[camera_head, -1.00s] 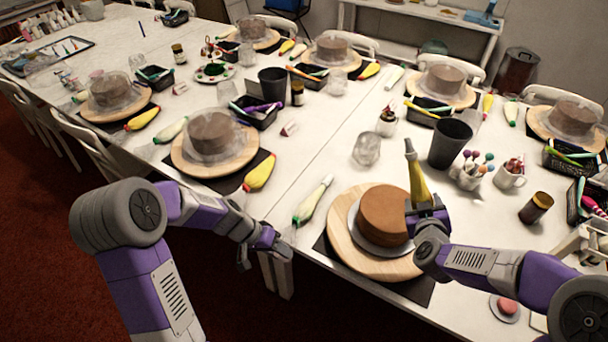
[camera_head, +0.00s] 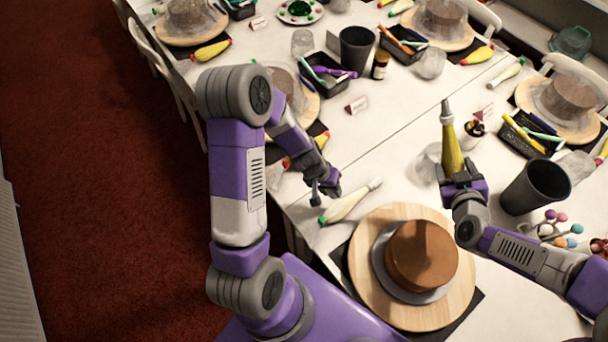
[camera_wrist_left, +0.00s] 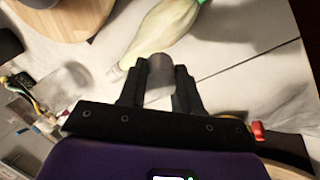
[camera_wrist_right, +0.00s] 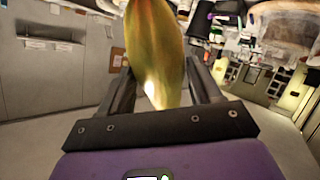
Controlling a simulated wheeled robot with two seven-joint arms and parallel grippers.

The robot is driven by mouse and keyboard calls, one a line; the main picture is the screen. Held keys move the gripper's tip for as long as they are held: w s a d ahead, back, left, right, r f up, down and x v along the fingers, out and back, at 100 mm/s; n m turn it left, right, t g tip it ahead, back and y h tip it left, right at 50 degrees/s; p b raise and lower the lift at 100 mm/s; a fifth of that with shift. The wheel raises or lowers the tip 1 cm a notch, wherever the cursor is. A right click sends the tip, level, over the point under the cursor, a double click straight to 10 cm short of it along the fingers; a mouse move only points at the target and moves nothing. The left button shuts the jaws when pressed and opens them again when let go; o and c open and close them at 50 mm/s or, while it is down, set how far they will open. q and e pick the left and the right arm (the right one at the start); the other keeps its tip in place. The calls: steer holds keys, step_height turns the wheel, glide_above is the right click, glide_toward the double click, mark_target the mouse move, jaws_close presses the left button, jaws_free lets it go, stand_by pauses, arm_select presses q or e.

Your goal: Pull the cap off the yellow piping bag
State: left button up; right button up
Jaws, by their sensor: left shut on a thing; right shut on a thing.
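The yellow piping bag (camera_head: 452,155) stands upright in my right gripper (camera_head: 460,180), with a grey tapered tip pointing up. In the right wrist view the bag (camera_wrist_right: 155,45) sits between the two fingers of my right gripper (camera_wrist_right: 155,85). My left gripper (camera_head: 320,192) is well to the left of the bag, above the table edge. In the left wrist view my left gripper (camera_wrist_left: 160,85) is shut on a small grey cylinder (camera_wrist_left: 160,72), which looks like the cap. The cap is apart from the bag.
A pale piping bag with a green end (camera_head: 345,203) lies close to my left gripper. A brown cake (camera_head: 420,258) stands on a round wooden turntable (camera_head: 362,265) in front. A dark cup (camera_head: 535,188) stands right of my right gripper.

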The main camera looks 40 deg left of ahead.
arm_select(q)
steer(key=s+a+n+y+p, duration=0.2)
steer(key=a+n+p, duration=0.1)
steer(key=n+g+y+p, duration=0.2)
steer(key=n+g+p, duration=0.1)
steer(key=n, duration=0.2)
glide_toward(302, 199)
arm_select(e)
steer(key=s+a+r+n+g+y, duration=0.2)
steer(key=s+a+n+g+y, duration=0.15)
steer(key=s+a, duration=0.35)
steer(key=s+a+r+n+g+y, duration=0.3)
steer(key=s+a+n+g, duration=0.2)
steer(key=a, duration=0.4)
arm_select(q)
step_height(302, 199, down, 6)
steer(key=b, duration=0.5)
steer(key=shift+s+a+r, duration=0.15)
steer(key=shift+r, duration=0.05)
arm_select(e)
steer(key=shift+t, duration=0.25)
steer(key=f, duration=0.5)
steer(key=shift+w+d+f, duration=0.1)
steer(key=shift+w+f, duration=0.15)
steer(key=shift+w, duration=0.05)
arm_select(q)
steer(key=shift+f+b, duration=0.25)
steer(key=shift+b, duration=0.05)
arm_select(e)
steer(key=shift+f, duration=0.15)
